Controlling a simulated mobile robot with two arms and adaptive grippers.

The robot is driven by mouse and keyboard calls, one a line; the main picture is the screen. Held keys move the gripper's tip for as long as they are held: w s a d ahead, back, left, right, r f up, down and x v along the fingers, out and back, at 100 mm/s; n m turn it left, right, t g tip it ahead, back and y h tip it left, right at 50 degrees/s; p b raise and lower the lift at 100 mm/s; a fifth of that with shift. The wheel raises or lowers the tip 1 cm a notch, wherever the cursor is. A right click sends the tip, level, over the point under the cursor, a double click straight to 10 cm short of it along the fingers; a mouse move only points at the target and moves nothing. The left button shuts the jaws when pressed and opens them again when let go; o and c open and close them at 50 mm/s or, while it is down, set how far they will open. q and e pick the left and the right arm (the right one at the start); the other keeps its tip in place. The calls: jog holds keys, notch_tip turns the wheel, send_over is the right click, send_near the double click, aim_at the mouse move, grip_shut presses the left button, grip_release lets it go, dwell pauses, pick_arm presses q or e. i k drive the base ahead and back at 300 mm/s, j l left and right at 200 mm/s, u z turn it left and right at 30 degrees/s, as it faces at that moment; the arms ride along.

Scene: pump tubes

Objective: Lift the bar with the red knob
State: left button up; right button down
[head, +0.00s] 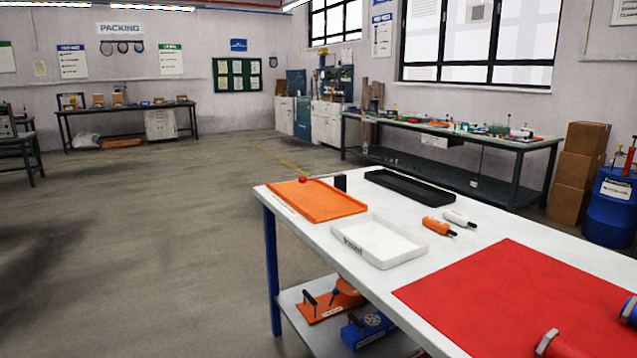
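A small round red knob (303,180) shows at the back edge of the orange tray (318,203), on the far left part of the white table. I cannot make out a bar attached to it at this size. A small upright black block (340,183) stands just right of the knob, behind the tray. Neither of my grippers is in the head view.
The white table (481,231) also holds a white tray (375,243), a black tray (408,190), an orange tube (437,226) and a white tube (457,217). A red mat (520,295) covers its near right, with red (553,345) and blue (628,310) cylindrical parts.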

aim_at(303, 179)
jog(key=z, duration=0.45)
jog(key=i+j+z, duration=0.4)
jog(key=j, duration=0.25)
jog(key=j+z, duration=0.2)
jog(key=j, duration=0.15)
jog(key=i+j+z, duration=0.2)
jog(key=j, duration=0.2)
jog(key=i+j, duration=0.1)
jog(key=j, duration=0.35)
jog(key=i+j, duration=0.1)
jog(key=j, duration=0.35)
